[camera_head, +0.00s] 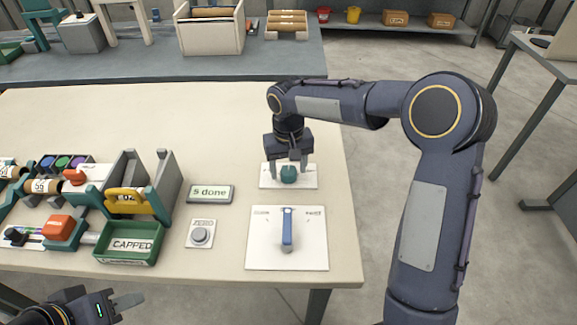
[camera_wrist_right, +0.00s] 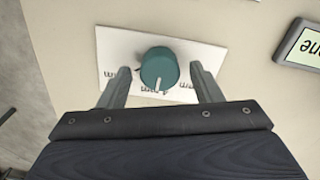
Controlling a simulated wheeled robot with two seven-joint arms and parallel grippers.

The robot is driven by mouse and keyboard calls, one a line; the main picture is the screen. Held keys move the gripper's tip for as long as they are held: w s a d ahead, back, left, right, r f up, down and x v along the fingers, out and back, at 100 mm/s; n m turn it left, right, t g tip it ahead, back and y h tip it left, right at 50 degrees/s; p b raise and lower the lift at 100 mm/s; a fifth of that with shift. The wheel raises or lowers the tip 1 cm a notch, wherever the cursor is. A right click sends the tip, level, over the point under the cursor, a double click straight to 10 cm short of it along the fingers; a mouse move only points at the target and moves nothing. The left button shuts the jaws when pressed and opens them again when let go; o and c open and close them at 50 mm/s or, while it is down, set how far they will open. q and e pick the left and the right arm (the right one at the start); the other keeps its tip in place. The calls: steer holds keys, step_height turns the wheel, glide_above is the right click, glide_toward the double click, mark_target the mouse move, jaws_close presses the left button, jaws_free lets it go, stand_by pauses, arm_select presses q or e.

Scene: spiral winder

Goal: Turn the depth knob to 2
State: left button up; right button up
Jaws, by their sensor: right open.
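The teal depth knob (camera_head: 289,174) sits on a white plate (camera_head: 308,184) near the table's right edge. My right gripper (camera_head: 289,178) points down over it, open, with one finger on each side of the knob. In the right wrist view the knob (camera_wrist_right: 158,70) shows between the open fingers (camera_wrist_right: 160,75), with visible gaps. Its white pointer line faces the bottom of that picture, toward a printed mark partly hidden by the knob and gripper. Other plate marks are partly covered by the fingers. My left gripper (camera_head: 122,301) is at the bottom left, in front of the table; its jaw opening is unclear.
A white panel with a blue lever (camera_head: 287,229) lies in front of the knob plate. Left of it are a grey button (camera_head: 200,235), a "5 done" display (camera_head: 210,194), a green "CAPPED" bin (camera_head: 128,243) and the winder machine. The table's back middle is clear.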

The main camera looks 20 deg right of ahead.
steer(key=shift+c, duration=0.2)
steer(key=c, duration=1)
steer(key=shift+o, duration=0.2)
steer(key=shift+r+n, duration=0.1)
steer(key=shift+n, duration=0.2)
steer(key=shift+n+p, duration=0.65)
steer(key=shift+n, duration=0.25)
steer(key=n+p, duration=0.1)
steer(key=n, duration=0.2)
steer(key=shift+n, duration=0.3)
steer(key=n+p, duration=0.2)
steer(key=n, duration=0.3)
steer(key=shift+a+n, duration=0.1)
steer(key=shift+n, duration=0.3)
